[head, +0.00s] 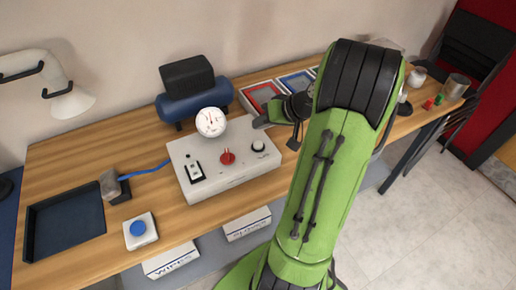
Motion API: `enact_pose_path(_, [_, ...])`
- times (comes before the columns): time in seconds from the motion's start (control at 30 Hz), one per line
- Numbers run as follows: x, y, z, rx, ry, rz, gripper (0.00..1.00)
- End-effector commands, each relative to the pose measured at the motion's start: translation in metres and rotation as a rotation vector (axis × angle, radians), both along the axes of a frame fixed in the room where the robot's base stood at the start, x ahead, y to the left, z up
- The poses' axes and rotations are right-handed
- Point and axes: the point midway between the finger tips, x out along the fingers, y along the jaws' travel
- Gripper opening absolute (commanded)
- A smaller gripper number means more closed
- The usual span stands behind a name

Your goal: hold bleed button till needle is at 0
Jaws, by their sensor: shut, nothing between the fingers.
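A round white gauge (211,121) with a red needle stands at the back of a light grey control box (235,174). The needle points roughly upward; its exact reading is too small to tell. The box top carries a red knob (228,157), a small round dark-and-white control (258,146) at the right and a rocker switch (194,172) at the left. No bleed label is legible, so I cannot tell which control is the bleed button. My gripper (265,122) is shut and empty, above the back right of the box, apart from the small round control.
A blue tank (195,103) with a black top stands behind the gauge. Red and blue trays (262,96) lie behind my gripper. My arm hides the table's middle right.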

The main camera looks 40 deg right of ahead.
Motion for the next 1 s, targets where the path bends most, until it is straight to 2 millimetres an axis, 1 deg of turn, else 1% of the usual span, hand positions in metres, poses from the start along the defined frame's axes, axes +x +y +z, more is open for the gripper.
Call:
enact_pose_path(0.03, [0.0, 0.0, -0.015, 0.001, 0.0, -0.001, 0.0])
enact_pose_path(0.1, [0.0, 0.0, -0.025, 0.002, 0.001, 0.0, 0.0])
enact_pose_path(0.2, [0.0, 0.0, -0.039, 0.001, 0.0, 0.001, 0.0])
enact_pose_path(0.3, [0.0, 0.0, -0.048, -0.001, 0.0, 0.001, 0.0])
enact_pose_path(1.0, [0.0, 0.0, -0.047, -0.001, 0.0, 0.001, 0.0])
